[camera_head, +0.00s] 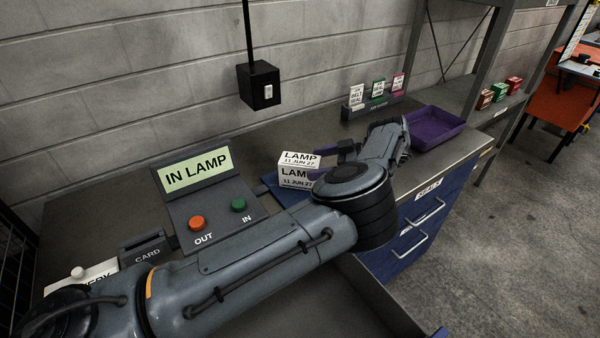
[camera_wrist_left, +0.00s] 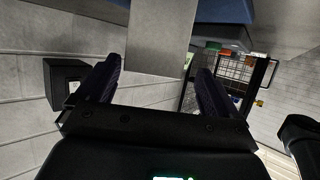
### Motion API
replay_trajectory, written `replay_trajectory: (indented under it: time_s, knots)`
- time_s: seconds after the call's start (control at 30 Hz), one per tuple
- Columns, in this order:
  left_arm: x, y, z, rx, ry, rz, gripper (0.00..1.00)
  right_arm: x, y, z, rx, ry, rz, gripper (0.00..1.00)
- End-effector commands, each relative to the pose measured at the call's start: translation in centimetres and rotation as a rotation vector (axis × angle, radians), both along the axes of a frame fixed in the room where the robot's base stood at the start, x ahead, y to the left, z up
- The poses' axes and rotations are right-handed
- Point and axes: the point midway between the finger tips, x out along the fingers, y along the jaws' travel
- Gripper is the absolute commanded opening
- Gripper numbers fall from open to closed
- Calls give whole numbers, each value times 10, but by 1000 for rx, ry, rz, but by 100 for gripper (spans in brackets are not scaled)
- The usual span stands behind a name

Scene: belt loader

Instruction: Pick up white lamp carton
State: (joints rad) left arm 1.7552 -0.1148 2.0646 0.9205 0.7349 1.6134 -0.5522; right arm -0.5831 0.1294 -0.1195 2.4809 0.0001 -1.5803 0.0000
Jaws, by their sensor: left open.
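The white lamp carton (camera_head: 297,179) stands on a blue base on the bench, beside the IN LAMP panel. Its top and front carry LAMP labels. My left gripper (camera_head: 322,162) is at its right side in the head view, its dark purple fingers open and reaching toward it. In the left wrist view, a plain pale grey face (camera_wrist_left: 160,38), seemingly the carton's, lies ahead between the open fingertips of my left gripper (camera_wrist_left: 158,70). I cannot tell whether the fingers touch it. My right gripper is not in view.
The IN LAMP panel (camera_head: 193,172) with red and green buttons stands left of the carton. A purple tray (camera_head: 436,128) and a rack of small cartons (camera_head: 372,103) are behind my wrist. A black switch box (camera_head: 258,86) hangs above. Blue drawers (camera_head: 415,232) are below the bench.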

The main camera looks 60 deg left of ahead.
Motion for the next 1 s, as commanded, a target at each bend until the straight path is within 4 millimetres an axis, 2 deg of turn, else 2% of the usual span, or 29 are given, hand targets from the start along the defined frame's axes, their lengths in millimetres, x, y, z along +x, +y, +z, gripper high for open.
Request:
replay_trajectory:
  time_s: [0.4,0.77,1.0]
  knots:
    - [-27,33,-16,1,3,2,94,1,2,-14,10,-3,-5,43]
    - [-32,38,-18,0,0,1,94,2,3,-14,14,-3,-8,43]
    - [-32,38,-17,0,0,1,57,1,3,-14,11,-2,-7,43]
